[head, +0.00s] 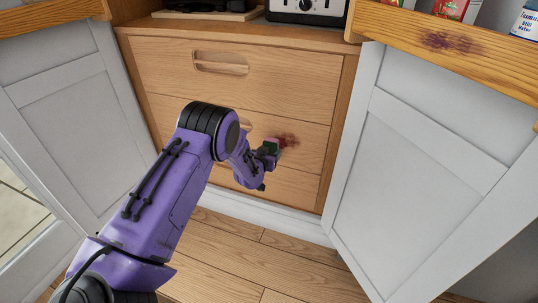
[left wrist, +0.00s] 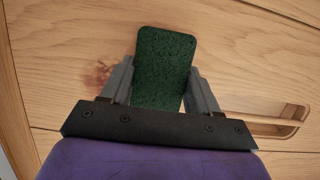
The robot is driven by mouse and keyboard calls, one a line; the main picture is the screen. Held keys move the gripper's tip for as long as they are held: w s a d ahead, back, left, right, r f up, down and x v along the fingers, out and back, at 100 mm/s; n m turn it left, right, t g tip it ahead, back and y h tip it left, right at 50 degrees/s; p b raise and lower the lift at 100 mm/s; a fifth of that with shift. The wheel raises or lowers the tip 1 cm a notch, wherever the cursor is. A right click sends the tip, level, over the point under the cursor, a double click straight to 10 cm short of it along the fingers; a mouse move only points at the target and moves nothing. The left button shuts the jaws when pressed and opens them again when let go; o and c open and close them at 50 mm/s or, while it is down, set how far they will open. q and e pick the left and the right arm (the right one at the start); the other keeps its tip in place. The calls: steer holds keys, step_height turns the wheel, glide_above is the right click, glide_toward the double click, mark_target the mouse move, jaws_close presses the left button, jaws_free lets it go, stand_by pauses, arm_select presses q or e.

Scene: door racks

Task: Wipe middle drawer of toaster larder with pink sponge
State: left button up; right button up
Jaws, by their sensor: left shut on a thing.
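The toaster larder's middle drawer (head: 307,117) is shut, with a reddish-brown stain (head: 288,140) on the right part of its front. The stain also shows in the left wrist view (left wrist: 98,75), left of the fingers. My left gripper (head: 267,151) is at the drawer front, just left of and below the stain. It is shut on a sponge (left wrist: 165,62) that looks dark green, not pink. The sponge sticks out beyond the fingers towards the wood; I cannot tell whether it touches. My arm hides most of the drawer's handle slot (left wrist: 270,117). My right gripper is not in view.
A top drawer (head: 270,80) and a bottom drawer (head: 290,185) are also shut. The toaster (head: 308,10) stands on top. Open grey-white doors flank the drawers on the left (head: 70,95) and right (head: 420,160). A door rack (head: 400,22) at upper right carries a dark stain.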

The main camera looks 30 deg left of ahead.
arm_select(q)
steer(key=shift+w+a+b, duration=0.2)
steer(key=shift+w+b, duration=0.4)
steer(key=shift+w, duration=0.25)
stand_by(0.3)
